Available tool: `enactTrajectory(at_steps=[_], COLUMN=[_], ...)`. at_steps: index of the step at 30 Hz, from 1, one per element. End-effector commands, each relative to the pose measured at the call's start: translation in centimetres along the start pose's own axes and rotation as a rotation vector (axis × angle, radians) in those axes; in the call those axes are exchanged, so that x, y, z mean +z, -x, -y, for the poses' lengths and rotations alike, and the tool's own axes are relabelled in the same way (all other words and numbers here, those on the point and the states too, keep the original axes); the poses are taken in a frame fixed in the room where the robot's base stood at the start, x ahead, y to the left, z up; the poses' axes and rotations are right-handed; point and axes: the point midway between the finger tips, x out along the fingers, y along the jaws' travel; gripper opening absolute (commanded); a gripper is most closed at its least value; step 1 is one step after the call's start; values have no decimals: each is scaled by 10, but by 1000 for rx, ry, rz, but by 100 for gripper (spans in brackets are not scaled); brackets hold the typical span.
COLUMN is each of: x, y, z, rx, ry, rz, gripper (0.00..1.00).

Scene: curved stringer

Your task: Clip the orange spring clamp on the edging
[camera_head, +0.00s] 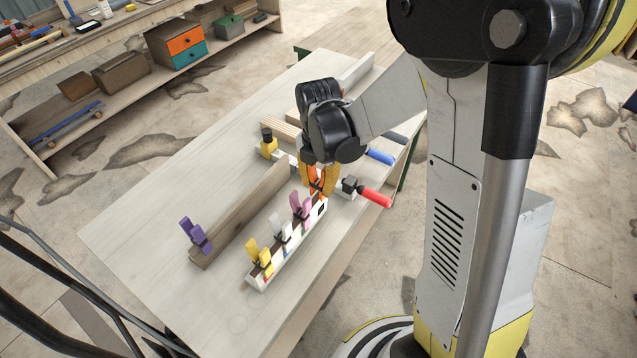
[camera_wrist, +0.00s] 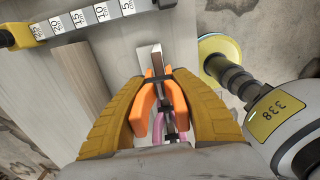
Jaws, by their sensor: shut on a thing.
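My gripper (camera_head: 319,180) is shut on the orange spring clamp (camera_head: 316,176) at the far end of a white rail. In the wrist view, its yellow fingers (camera_wrist: 160,105) press on both orange handles (camera_wrist: 142,112). I cannot tell which strip is the edging.
A bar clamp with a red handle (camera_head: 376,197) lies just right of my gripper, and a blue handle (camera_head: 380,156) lies beyond. A yellow-ended bar (camera_head: 268,147) is behind the board. The bench's left part (camera_head: 150,220) is clear. Shelves with boxes (camera_head: 175,42) stand behind.

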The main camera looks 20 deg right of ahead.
Motion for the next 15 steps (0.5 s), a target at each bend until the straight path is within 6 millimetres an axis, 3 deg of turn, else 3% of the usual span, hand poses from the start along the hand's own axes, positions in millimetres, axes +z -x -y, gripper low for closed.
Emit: enactTrajectory(at_steps=[15], x=[0], y=[-13], z=[0], rx=[0], ry=[0], rz=[0], gripper=[0])
